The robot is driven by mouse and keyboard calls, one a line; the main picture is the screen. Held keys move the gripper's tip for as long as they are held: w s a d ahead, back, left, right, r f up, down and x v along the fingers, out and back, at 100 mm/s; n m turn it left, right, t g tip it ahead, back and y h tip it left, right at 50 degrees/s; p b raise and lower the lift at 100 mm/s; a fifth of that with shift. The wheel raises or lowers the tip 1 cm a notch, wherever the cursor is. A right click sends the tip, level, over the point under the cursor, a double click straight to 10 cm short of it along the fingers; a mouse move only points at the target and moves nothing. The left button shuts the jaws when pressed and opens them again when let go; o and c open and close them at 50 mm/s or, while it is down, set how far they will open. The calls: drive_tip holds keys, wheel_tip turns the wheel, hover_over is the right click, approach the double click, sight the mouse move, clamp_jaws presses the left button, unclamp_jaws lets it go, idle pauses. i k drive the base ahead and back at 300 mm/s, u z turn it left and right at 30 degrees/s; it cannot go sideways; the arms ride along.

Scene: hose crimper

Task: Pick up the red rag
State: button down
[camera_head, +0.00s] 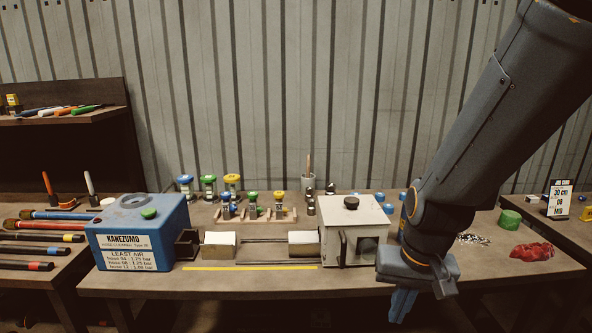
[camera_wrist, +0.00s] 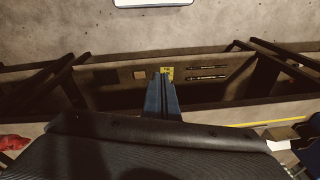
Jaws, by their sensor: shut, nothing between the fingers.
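The red rag (camera_head: 532,252) lies crumpled on the bench top at the right. Part of it also shows at the left edge of the wrist view (camera_wrist: 12,142). My gripper (camera_head: 402,307) points down at the bench's front edge, left of the rag and well apart from it. Its blue fingers (camera_wrist: 163,78) are shut together, with nothing between them.
A white box-shaped unit (camera_head: 352,232) stands just left of my arm. A blue crimper (camera_head: 139,235) is farther left. A green block (camera_head: 510,219), a speckled cloth (camera_head: 472,239) and a sign (camera_head: 558,199) are near the rag. Bare bench lies in front of the rag.

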sight(532, 253)
drive_tip(key=z, duration=1.7)
drive_tip(key=i, duration=1.05)
